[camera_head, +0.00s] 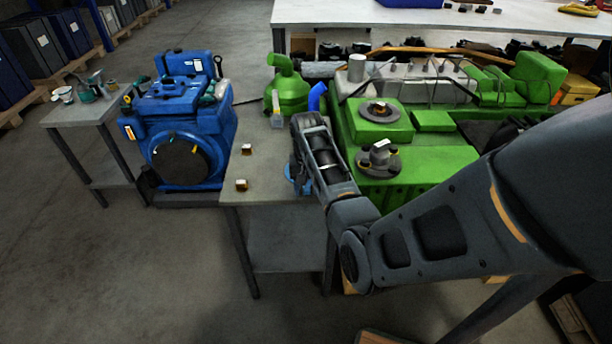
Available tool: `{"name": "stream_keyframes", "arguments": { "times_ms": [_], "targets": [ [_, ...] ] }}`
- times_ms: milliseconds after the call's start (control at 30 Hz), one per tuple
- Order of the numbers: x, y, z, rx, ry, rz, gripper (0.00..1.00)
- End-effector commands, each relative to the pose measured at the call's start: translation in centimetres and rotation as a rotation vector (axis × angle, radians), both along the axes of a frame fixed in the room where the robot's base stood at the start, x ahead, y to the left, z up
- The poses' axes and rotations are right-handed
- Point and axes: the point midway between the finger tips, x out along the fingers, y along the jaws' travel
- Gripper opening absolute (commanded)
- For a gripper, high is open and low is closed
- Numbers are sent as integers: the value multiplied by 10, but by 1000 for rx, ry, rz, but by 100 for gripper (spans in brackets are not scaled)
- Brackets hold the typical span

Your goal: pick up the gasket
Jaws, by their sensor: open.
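A blue curved piece (291,178), perhaps the gasket, lies on the grey table (262,165) beside my forearm. My arm covers most of it, so I cannot tell its full shape. My gripper (297,164) is at the far end of my arm, over the table near this blue piece. It is open, but its fingers are small and mostly hidden behind my arm. I see nothing held in it. I cannot tell whether it touches the blue piece.
Two small brass-coloured parts (241,185) sit at the table's left side. A green pump-like part (287,92) stands at its back. A blue engine (183,130) stands left, a green engine block (430,165) right. The table's front left is mostly clear.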

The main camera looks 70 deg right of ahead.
Motion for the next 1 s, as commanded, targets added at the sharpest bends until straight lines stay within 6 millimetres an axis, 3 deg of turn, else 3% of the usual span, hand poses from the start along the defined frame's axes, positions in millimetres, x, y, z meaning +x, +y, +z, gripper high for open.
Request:
{"name": "stream_keyframes", "arguments": {
  "times_ms": [200,700,1000],
  "targets": [
    [0,0,0,-1,0,0,48],
    [0,0,0,-1,0,1,0],
    [0,0,0,-1,0,0,0]
  ]
}}
